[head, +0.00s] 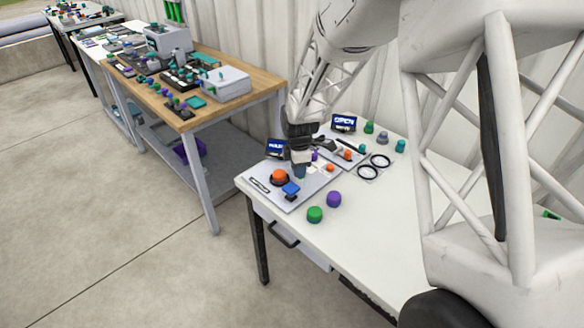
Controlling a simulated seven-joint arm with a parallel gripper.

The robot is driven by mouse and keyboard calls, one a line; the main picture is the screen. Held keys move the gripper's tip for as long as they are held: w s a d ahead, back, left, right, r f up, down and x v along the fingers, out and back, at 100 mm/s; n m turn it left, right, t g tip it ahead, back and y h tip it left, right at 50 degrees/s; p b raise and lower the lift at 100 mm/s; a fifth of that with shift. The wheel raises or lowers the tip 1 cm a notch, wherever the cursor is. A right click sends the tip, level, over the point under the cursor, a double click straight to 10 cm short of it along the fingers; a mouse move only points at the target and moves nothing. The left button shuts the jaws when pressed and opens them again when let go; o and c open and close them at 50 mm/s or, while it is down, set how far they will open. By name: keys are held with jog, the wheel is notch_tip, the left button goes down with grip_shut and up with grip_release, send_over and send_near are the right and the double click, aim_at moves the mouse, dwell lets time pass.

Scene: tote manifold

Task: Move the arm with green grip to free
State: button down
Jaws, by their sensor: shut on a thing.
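My gripper (300,166) points down over the grey panel (290,203) on the white table. It is shut on a small teal-green piece (299,173), which seems to be the green grip; the fingers hide most of it. The lever arm under that grip cannot be made out. An orange knob (279,176) on a dark base and a blue block-like part (291,189) stand on the same panel, just left of and in front of my gripper. A blue sign (277,148) stands behind the panel, its lettering too small to read surely. I cannot tell which position is marked free.
A sign reading OPEN (344,123) stands behind a second panel with small orange parts. Two black rings (368,172) lie to the right. A green knob (315,214) and a purple knob (334,199) stand in front.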

jog(key=shift+w+d+n, duration=0.25)
jog(key=shift+d+n, duration=0.45)
jog(key=shift+n, duration=0.4)
jog(key=shift+w+d+n, duration=0.25)
jog(key=shift+d+n, duration=0.45)
jog(key=shift+n, duration=0.4)
jog(key=c, duration=1)
grip_release()
jog(key=shift+o, duration=0.2)
jog(key=shift+r, duration=0.15)
notch_tip(320, 180, up, 8)
jog(key=shift+f, duration=0.2)
